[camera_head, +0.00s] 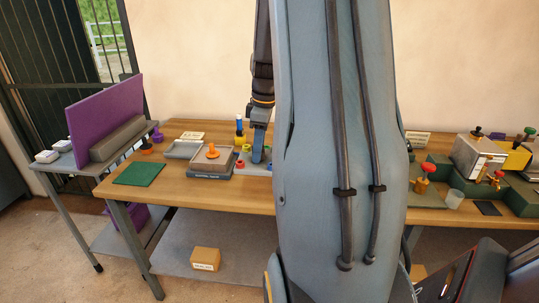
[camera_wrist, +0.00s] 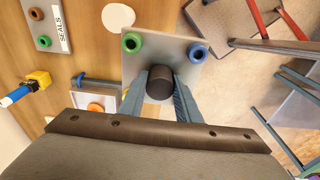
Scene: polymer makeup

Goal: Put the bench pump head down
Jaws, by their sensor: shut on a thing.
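My gripper (camera_wrist: 159,88) is shut on a dark round-topped cylinder (camera_wrist: 159,80), which I take for the bench pump head. In the wrist view it is between the two blue-grey fingers, over a light grey plate (camera_wrist: 140,56) with a green ring (camera_wrist: 132,43) and a blue ring (camera_wrist: 198,53). Its underside is hidden, so I cannot tell whether it touches the plate. In the head view my gripper (camera_head: 258,155) points down over the wooden bench, and my arm hides much of the area to its right.
An orange-knobbed block (camera_head: 212,158) stands left of my gripper. A yellow thing with a blue and white top (camera_head: 239,134) stands close behind it. A green mat (camera_head: 138,174) lies at the bench's left. The seals plate (camera_wrist: 45,25) shows in the wrist view.

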